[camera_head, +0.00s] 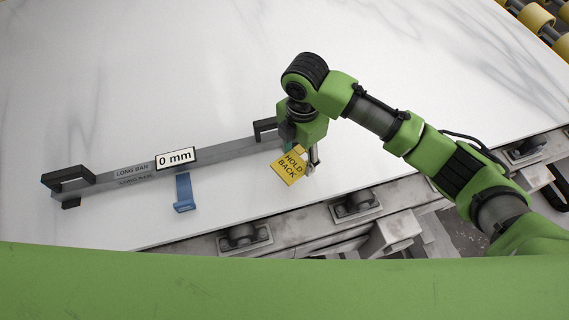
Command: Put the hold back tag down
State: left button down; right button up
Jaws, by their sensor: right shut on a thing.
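The hold back tag (288,166) is a small yellow card reading "HOLD BACK". My right gripper (301,157) points down and is shut on the tag, near the front edge of the white stone slab (150,85). I cannot tell whether the tag touches the slab. The tag hangs tilted, close to the right end of a long grey bar. The gripper's fingers are partly hidden behind the tag. My left gripper is not in view.
The grey long bar (222,152) with black handles lies on the slab and carries a "0 mm" label (176,157). A blue piece (184,192) lies in front of it. Metal supports (357,206) run along the slab's front edge. Yellow rollers (536,18) stand at the far right. The slab's back is clear.

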aim_at(285, 160)
jog(key=a+f, duration=0.1)
jog(key=f, duration=0.1)
jog(key=a+f, duration=0.2)
jog(key=shift+w+a, duration=0.1)
jog(key=shift+f+p, duration=0.35)
jog(key=shift+f, duration=1.2)
jog(key=o, duration=1)
jog(key=shift+f, duration=0.1)
notch_tip(285, 160, up, 12)
jog(key=shift+r+b, duration=0.15)
jog(key=shift+b, duration=0.55)
